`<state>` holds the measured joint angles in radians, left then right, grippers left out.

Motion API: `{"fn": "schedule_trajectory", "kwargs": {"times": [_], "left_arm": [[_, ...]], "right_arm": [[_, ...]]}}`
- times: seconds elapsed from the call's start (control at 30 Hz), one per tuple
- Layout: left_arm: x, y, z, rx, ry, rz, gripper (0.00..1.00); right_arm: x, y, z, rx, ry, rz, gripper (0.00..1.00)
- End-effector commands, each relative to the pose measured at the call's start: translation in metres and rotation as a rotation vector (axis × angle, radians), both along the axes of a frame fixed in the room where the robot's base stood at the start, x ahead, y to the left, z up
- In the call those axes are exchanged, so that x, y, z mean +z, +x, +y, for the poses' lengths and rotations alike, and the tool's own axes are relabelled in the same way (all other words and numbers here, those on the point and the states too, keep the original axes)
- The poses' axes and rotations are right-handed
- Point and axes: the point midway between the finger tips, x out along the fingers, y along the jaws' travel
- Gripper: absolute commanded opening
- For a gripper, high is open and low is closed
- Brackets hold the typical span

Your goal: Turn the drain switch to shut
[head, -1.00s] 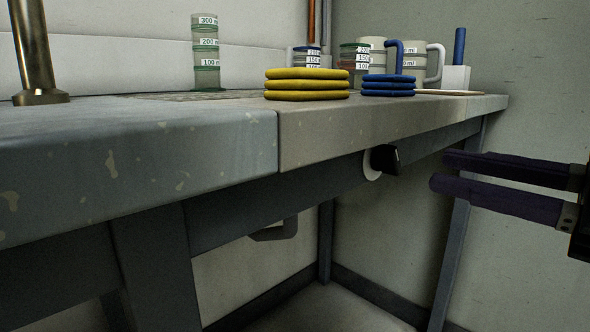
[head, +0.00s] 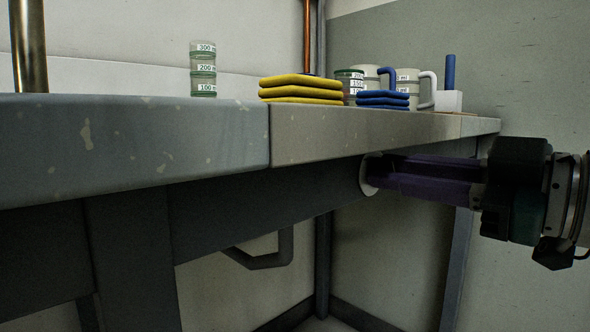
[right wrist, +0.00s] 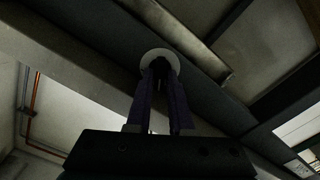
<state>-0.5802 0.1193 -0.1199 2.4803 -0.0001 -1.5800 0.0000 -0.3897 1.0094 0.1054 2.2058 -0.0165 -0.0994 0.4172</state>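The drain switch is a dark knob on a round white plate (head: 367,175) set in the dark front rail under the worktop. My right gripper (head: 376,172) has its purple fingers straight up against it, reaching in from the right, and they hide the knob in the head view. In the right wrist view the white plate (right wrist: 147,58) lies just beyond the fingertips, and the dark knob (right wrist: 160,66) sits between them. The fingers look closed on the knob, with no clear gap at the tips. My left gripper is not in view.
On the worktop (head: 120,145) are a stack of yellow cloths (head: 300,89), a stack of blue cloths (head: 382,100), a clear measuring cup stack (head: 203,70), several mugs and a white block (head: 448,101) with a blue peg. A grey bent pipe (head: 268,259) hangs below the worktop.

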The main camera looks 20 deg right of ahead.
Motion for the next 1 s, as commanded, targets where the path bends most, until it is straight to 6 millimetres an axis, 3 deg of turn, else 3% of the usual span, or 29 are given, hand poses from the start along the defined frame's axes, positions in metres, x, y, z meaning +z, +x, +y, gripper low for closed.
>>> {"fn": "schedule_trajectory", "kwargs": {"times": [0.17, 0.57, 0.8, 1.0], "left_arm": [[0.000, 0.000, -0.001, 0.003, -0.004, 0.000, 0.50], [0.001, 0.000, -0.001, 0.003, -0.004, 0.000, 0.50], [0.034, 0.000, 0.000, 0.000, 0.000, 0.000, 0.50], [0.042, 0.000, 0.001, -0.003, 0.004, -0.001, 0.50]], "right_arm": [[0.000, 0.000, 0.000, 0.001, 0.000, -0.001, 0.00], [0.000, 0.000, 0.000, 0.001, -0.001, -0.001, 0.00], [0.007, 0.000, 0.000, -0.004, -0.110, -0.047, 0.00], [0.001, -0.001, 0.001, 0.001, -0.223, -0.095, 0.00]]}}
